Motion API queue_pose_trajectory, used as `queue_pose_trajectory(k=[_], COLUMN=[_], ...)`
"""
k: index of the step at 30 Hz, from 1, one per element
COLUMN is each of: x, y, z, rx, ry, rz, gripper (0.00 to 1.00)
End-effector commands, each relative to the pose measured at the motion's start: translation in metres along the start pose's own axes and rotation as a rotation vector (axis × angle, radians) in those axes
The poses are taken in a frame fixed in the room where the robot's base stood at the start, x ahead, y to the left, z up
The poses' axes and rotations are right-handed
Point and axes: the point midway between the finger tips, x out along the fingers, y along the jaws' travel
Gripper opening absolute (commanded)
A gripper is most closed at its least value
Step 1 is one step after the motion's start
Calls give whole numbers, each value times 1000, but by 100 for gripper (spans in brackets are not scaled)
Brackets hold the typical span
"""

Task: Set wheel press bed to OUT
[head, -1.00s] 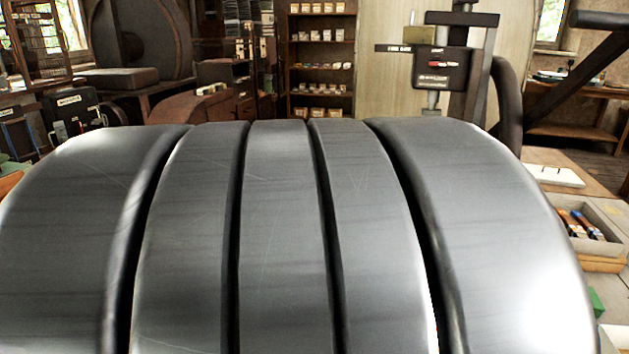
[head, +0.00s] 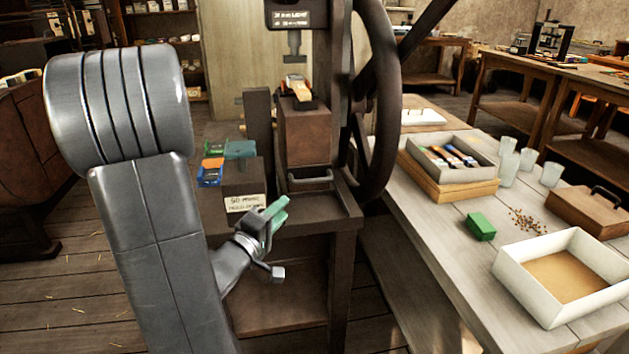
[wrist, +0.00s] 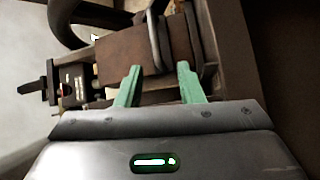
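The wheel press stands at the centre of the head view, with its dark handwheel (head: 383,110) on the right. Its bed shows a grey bar handle (head: 310,183) on the front, below a brown block (head: 306,135). I cannot tell how far out the bed is. My gripper (head: 277,213), with green fingers, is in front of and a little lower left of the handle, apart from it. In the wrist view my gripper (wrist: 158,84) is open and empty, its fingers spread toward the brown block and grey bars. The press ram (head: 293,42) hangs above.
A labelled block (head: 243,184) with small blue, orange and green items stands left of the bed. A table on the right holds a grey tray (head: 455,155), glasses (head: 509,165), a green box (head: 481,226) and a white tray (head: 530,293). Floor is open at left.

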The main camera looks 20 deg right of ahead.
Motion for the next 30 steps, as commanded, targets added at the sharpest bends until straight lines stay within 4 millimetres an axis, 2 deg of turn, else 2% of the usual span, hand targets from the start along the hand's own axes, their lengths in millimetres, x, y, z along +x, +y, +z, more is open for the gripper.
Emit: queue_pose_trajectory(k=[6, 11, 24, 30], x=[2, 17, 100, 128], y=[1, 2, 7, 9], z=[11, 13, 18, 19], rx=[-72, -72, -70, -71], ry=[-70, -72, -70, -68], rz=[59, 60, 60, 59], gripper=[34, 34, 34, 34])
